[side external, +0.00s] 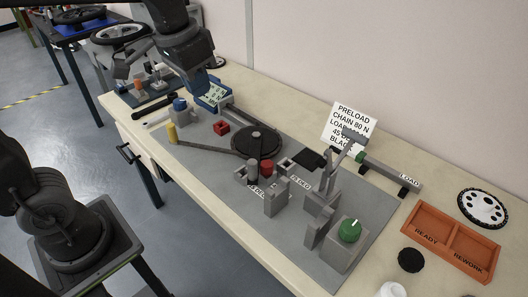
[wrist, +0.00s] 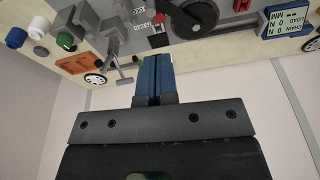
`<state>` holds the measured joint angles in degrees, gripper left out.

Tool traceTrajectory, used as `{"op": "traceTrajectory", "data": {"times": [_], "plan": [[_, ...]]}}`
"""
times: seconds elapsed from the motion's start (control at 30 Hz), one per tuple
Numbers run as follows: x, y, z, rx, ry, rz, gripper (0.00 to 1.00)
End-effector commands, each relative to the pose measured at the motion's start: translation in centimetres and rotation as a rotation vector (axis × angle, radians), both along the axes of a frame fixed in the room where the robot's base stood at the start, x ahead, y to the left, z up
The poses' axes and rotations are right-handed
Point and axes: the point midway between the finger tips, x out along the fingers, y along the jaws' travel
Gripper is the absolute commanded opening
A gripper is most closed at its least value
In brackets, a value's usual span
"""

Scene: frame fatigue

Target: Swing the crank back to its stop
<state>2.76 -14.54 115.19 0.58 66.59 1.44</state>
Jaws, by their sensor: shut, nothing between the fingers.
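The crank looks like a long dark bar (side external: 210,147) running from the black disc (side external: 257,142) leftward to an upright yellow handle (side external: 172,133). It lies low over the grey mat. My gripper (side external: 204,86) is up at the back left, well above the bench, apart from the bar and handle, with its blue fingers pressed together and nothing in them. The wrist view shows the blue fingers (wrist: 152,72) side by side, with part of the black disc (wrist: 196,14) beyond them. The yellow handle is not visible there. I cannot tell which part is the crank's stop.
A display box (side external: 214,96) is close by my gripper. A red block (side external: 221,128) sits between handle and disc. Grey posts and brackets (side external: 276,198), a green knob (side external: 350,230) and an orange tray (side external: 455,243) stand to the right. A placard (side external: 350,123) stands behind.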

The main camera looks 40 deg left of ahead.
Motion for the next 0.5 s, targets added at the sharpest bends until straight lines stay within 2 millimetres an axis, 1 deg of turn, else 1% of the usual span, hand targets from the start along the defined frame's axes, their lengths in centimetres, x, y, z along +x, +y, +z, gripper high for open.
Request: {"op": "traceTrajectory", "data": {"times": [0.03, 0.17, 0.27, 0.37, 0.5], "plan": [[1.4, -0.3, 0.0, 0.004, 0.034, -0.009, 0.00], [4.6, -0.9, -0.2, 0.013, 0.112, -0.032, 0.00], [7.1, -1.4, -0.7, 0.020, 0.173, -0.048, 0.00], [9.5, -2.0, -1.5, 0.027, 0.234, -0.063, 0.00], [12.6, -2.9, -3.2, 0.038, 0.319, -0.085, 0.00]]}}
